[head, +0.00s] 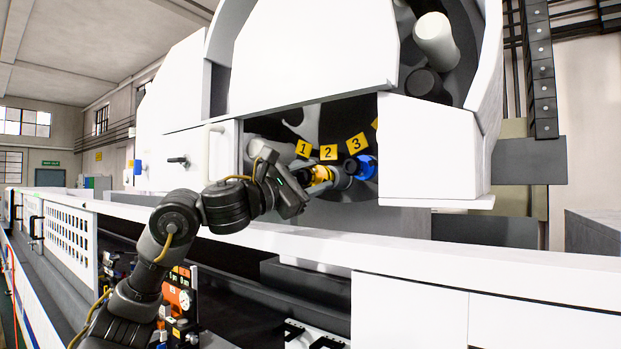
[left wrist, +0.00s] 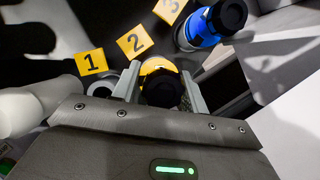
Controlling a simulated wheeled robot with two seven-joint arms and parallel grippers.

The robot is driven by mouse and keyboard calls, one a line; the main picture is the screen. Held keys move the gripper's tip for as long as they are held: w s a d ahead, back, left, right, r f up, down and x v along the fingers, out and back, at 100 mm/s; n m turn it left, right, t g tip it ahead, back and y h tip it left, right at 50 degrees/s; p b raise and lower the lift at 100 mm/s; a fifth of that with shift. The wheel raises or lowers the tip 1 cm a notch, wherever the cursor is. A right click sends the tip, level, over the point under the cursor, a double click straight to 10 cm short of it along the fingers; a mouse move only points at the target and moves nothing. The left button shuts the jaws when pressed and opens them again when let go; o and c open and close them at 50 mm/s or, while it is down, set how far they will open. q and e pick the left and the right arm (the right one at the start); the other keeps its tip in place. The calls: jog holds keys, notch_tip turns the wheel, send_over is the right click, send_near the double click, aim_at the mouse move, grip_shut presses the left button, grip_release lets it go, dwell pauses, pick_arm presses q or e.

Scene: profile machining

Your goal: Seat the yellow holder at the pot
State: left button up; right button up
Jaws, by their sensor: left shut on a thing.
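The yellow holder (head: 320,174) is a yellow collar with a black end. It also shows in the left wrist view (left wrist: 157,67), between the two grey fingers of my left gripper (left wrist: 161,88), which is shut on it. In the head view my left gripper (head: 309,179) reaches into the machine opening, and the holder lies just below the number 2 plate (head: 328,152). A grey round part (head: 342,180), perhaps the pot, shows right beside the holder. The holder's inner end is hidden, so I cannot tell if it is seated. My right gripper is not in view.
A blue holder (head: 367,168) with a black end sits to the right, near the number 3 plate (head: 356,143). The number 1 plate (head: 303,148) is to the left. The white machine housing (head: 432,145) bounds the opening on the right. A white ledge (head: 440,258) runs below.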

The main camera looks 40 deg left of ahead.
pick_arm(q)
jog(key=shift+w, duration=1.1)
jog(key=o, duration=1.3)
jog(key=shift+c, duration=0.2)
jog(key=shift+s+f, duration=0.1)
jog(key=shift+s+a+f, duration=0.1)
jog(key=shift+s+f, duration=0.05)
jog(key=shift+s, duration=0.1)
jog(key=b+v, duration=0.4)
jog(key=v, duration=0.5)
jog(key=shift+a, duration=0.1)
jog(key=shift+s+a, duration=0.1)
jog(key=shift+s, duration=0.45)
